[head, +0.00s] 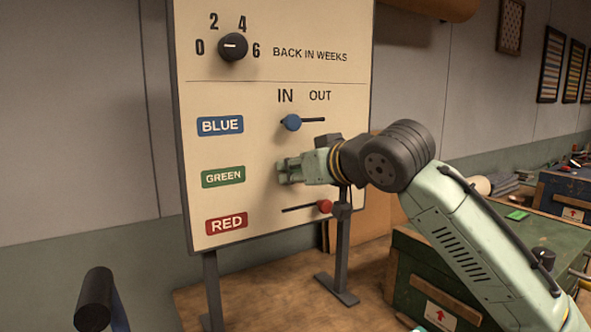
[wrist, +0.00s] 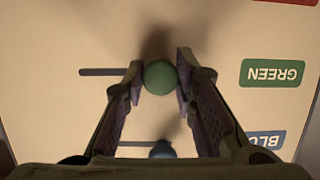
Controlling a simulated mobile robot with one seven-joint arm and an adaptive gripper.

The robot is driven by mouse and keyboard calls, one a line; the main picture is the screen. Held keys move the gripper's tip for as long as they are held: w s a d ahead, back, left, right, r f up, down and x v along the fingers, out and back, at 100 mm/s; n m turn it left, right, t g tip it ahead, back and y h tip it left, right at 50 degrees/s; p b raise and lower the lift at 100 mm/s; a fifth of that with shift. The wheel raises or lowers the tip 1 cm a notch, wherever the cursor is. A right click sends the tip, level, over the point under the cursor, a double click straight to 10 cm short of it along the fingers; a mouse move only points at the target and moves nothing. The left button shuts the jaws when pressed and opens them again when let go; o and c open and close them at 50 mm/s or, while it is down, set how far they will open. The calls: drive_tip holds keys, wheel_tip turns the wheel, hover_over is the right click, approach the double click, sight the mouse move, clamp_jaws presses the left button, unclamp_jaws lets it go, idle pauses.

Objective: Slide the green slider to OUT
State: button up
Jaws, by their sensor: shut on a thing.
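The board (head: 225,105) carries the words IN and OUT above three slider rows. The green slider's round knob (wrist: 160,77) shows in the wrist view, which sees the board upside down. My gripper (wrist: 161,80) is shut on that knob, one finger on each side. The green slot (wrist: 102,72) runs out to the left in the wrist view, which is the OUT side, so the knob sits towards IN. In the head view my gripper (head: 284,171) is at the board, right of the GREEN label (head: 223,176), and hides the green knob.
The blue slider (head: 291,122) above is at its IN end. The red slider (head: 324,206) below is at its OUT end. A black dial (head: 233,46) is higher on the board. A green-topped crate (head: 440,250) stands at the right.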

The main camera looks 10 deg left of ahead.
drive_tip(key=w+d+p, duration=0.3)
drive_tip(key=w+d, duration=0.2)
drive_tip(key=shift+o, duration=1.4)
drive_tip(key=shift+w+d, duration=0.15)
drive_tip(key=o, duration=0.7)
drive_tip(key=shift+o, duration=0.2)
drive_tip(key=p+v, duration=0.1)
drive_tip(key=v, duration=0.8)
